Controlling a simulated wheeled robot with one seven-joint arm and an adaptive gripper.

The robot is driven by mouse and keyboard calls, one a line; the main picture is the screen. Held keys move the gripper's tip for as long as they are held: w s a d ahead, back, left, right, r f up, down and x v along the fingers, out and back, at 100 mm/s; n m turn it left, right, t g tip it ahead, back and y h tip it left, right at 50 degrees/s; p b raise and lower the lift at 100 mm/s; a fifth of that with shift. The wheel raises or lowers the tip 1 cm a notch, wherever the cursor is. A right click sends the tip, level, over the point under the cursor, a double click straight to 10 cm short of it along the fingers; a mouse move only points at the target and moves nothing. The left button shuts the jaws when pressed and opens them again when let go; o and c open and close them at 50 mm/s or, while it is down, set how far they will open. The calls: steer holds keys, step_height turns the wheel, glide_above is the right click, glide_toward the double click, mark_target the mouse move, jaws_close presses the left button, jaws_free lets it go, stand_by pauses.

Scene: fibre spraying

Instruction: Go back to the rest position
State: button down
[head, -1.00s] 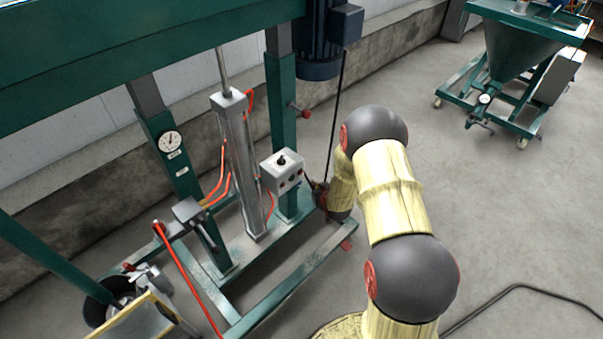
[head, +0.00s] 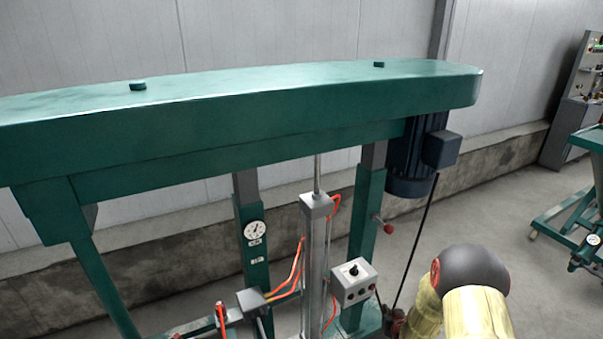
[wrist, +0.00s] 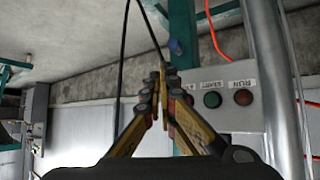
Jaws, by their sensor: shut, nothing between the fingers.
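My gripper (wrist: 158,88) shows in the wrist view with its yellow and dark fingers closed together and nothing between them. In the head view only a small dark and red part of it shows low in the picture, just right of the grey control box (head: 350,290), partly hidden by my arm. The control box also fills the right of the wrist view (wrist: 228,82), with a green and a red button and labels that seem to read START and RUN. The fingers appear beside the box; I cannot tell the exact gap.
A green machine frame with a long top beam (head: 250,120) spans the head view. A blue motor (head: 408,180) hangs at its right end, with a black cable below. A grey cylinder (head: 314,245) with orange hoses stands left of the box. Open floor (head: 510,225) lies to the right.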

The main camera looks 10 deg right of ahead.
steer(key=s+a+f+g, duration=0.2)
steer(key=s+f+g, duration=0.35)
steer(key=s, duration=0.45)
steer(key=s+r+g, duration=0.2)
steer(key=s+r, duration=0.2)
steer(key=s, duration=0.1)
steer(key=s+a+r+t+p, duration=0.1)
steer(key=s+a+r, duration=0.4)
steer(key=r, duration=1)
steer(key=s+a+r+n+t+y+p, duration=0.1)
steer(key=s+a+r, duration=0.5)
steer(key=r, duration=0.9)
steer(key=s+a+r+n+t+y+p, duration=0.1)
steer(key=s+a+r, duration=0.5)
steer(key=r, duration=0.9)
steer(key=s+p, duration=0.1)
steer(key=s, duration=0.2)
steer(key=shift+a+r, duration=0.15)
steer(key=shift+r, duration=0.2)
